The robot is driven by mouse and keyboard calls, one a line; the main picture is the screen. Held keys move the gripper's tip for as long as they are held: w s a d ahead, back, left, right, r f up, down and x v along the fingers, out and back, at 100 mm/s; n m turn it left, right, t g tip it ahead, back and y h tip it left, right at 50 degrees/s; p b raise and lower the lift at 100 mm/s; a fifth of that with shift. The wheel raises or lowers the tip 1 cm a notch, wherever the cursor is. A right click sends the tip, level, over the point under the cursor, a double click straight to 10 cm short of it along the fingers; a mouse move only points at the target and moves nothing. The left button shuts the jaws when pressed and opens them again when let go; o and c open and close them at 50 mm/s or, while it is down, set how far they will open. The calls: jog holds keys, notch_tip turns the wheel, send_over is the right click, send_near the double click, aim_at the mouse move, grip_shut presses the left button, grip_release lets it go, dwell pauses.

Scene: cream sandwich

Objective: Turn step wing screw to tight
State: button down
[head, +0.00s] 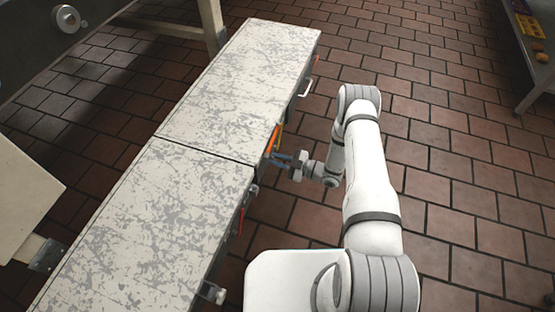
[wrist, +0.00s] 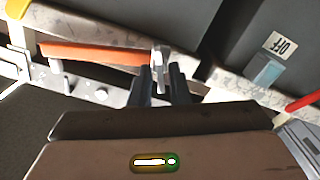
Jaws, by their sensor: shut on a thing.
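The step wing screw (wrist: 157,55) shows in the wrist view as a small pale metal wing, upright between the dark fingers. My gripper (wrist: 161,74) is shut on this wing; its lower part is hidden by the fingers. In the head view my gripper (head: 277,158) reaches from the right to the side of the long worn bench, just below its top edge. The wing screw cannot be made out there.
The bench top (head: 190,215) is bare. An orange bar (wrist: 95,54) lies left of the fingers in the wrist view. An "off" label (wrist: 280,46), a bluish tab (wrist: 267,72) and a red-tipped handle (wrist: 303,103) are at right. Open tiled floor (head: 450,160) lies right of my arm.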

jog(key=m+b, duration=0.1)
jog(key=m, duration=0.4)
jog(key=shift+m, duration=0.4)
jog(key=m, duration=0.5)
jog(key=m+b, duration=0.1)
jog(key=m, duration=1.1)
jog(key=shift+w+f, duration=0.2)
jog(key=shift+w, duration=0.1)
jog(key=shift+m, duration=0.3)
jog(key=c, duration=1.6)
grip_release()
jog(key=shift+d, duration=0.1)
jog(key=shift+o, duration=0.2)
